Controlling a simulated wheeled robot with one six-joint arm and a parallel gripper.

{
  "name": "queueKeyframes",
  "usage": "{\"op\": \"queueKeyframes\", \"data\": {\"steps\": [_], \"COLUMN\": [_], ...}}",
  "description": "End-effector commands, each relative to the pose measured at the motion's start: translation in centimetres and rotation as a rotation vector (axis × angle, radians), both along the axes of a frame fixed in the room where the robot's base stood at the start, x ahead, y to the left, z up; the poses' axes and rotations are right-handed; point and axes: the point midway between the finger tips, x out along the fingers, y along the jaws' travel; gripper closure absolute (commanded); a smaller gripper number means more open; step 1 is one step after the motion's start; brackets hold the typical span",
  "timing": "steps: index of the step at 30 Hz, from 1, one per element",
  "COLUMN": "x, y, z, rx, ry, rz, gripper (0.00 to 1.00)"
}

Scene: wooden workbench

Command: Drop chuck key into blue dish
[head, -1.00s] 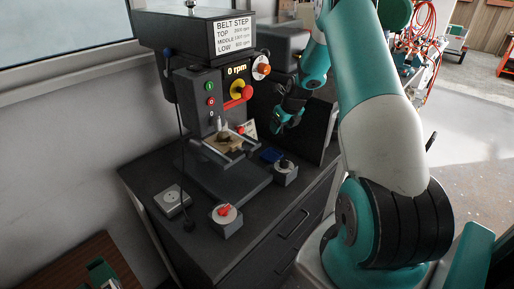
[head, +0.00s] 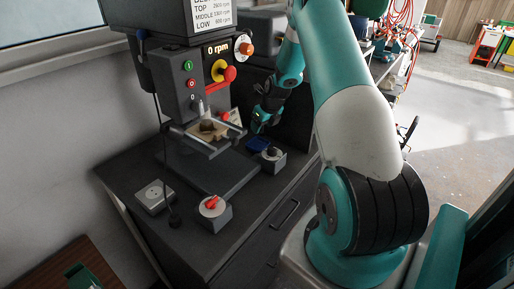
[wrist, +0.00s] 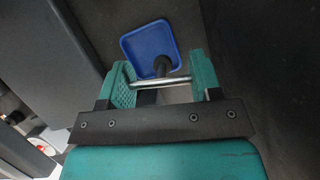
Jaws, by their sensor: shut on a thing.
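The blue dish (head: 257,144) is a small square tray on the dark bench top, right of the drill press. It also shows in the wrist view (wrist: 138,44), just beyond my fingertips. My gripper (head: 259,126) is above the dish in the head view. In the wrist view my gripper (wrist: 160,82) is shut on the chuck key (wrist: 176,81). The key's silver crossbar spans the two teal fingers, and its dark shank points toward the dish, overlapping its lower right edge in the picture. The key cannot be made out in the head view.
The drill press (head: 190,75) stands left of the dish, with a workpiece (head: 208,130) on its table. A grey box with a black knob (head: 268,158) sits right beside the dish. A box with a red knob (head: 211,208) and a socket box (head: 154,196) are nearer.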

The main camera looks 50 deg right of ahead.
Motion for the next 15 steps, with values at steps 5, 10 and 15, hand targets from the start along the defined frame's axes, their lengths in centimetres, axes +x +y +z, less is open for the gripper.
{"op": "queueKeyframes", "data": {"steps": [5,10,15], "x": [0.01,0.01,0.0], "y": [0.01,0.02,0.02], "z": [0.08,0.08,0.09], "rx": [0.0,0.0,0.0], "ry": [0.0,0.0,0.0], "rz": [0.0,0.0,0.0], "gripper": [0.3,0.12,0.12]}}
